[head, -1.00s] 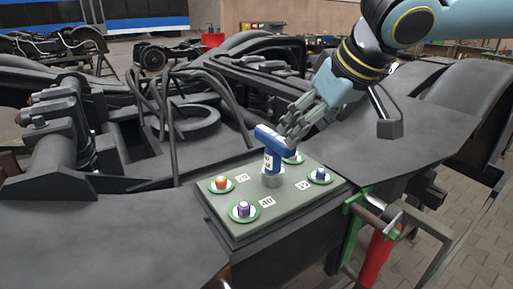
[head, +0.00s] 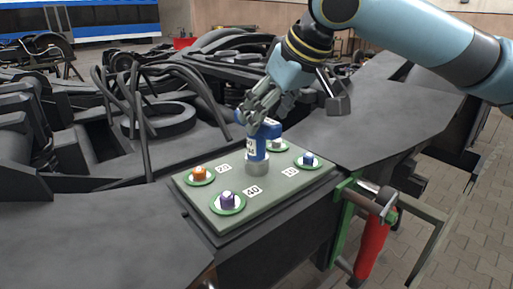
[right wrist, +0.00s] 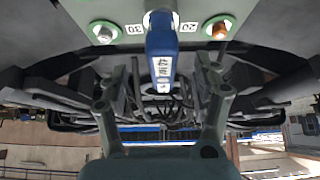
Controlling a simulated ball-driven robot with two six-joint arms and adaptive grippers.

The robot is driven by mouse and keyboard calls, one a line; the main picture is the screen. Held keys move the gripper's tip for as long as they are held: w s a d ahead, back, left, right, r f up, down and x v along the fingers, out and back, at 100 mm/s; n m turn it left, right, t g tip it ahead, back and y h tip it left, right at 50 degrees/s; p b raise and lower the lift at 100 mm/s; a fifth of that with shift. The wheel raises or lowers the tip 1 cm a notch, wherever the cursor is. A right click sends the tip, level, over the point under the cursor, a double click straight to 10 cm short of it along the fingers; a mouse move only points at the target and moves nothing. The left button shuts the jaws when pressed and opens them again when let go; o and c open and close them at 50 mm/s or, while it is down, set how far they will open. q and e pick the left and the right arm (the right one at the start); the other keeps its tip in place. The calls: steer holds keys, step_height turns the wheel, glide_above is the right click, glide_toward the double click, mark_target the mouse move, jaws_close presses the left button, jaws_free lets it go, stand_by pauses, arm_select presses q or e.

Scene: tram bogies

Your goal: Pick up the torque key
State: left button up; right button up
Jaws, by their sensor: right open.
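The torque key (head: 257,150) has a blue handle with a white label and a grey lower end. It stands upright at the middle of a grey-green plate (head: 209,216). My right gripper (head: 250,112) is open at the top of the handle, from the far side. In the right wrist view the key (right wrist: 161,45) shows between the two spread fingers (right wrist: 163,92), with a gap on each side. Whether anything touches the handle in the head view I cannot tell. My left gripper is not in view.
Around the key the plate carries an orange bolt (head: 199,173), a purple bolt (head: 228,199), a blue bolt (head: 308,159) and a grey one (head: 276,144), each on a green ring. Dark bogie frame (head: 400,125) surrounds the plate. A red cylinder (head: 372,249) hangs at the front right.

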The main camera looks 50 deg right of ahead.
mark_target(256, 144)
steer(key=shift+x, duration=2.7)
steer(key=shift+a, duration=0.1)
steer(key=shift+c, duration=0.5)
jaws_close()
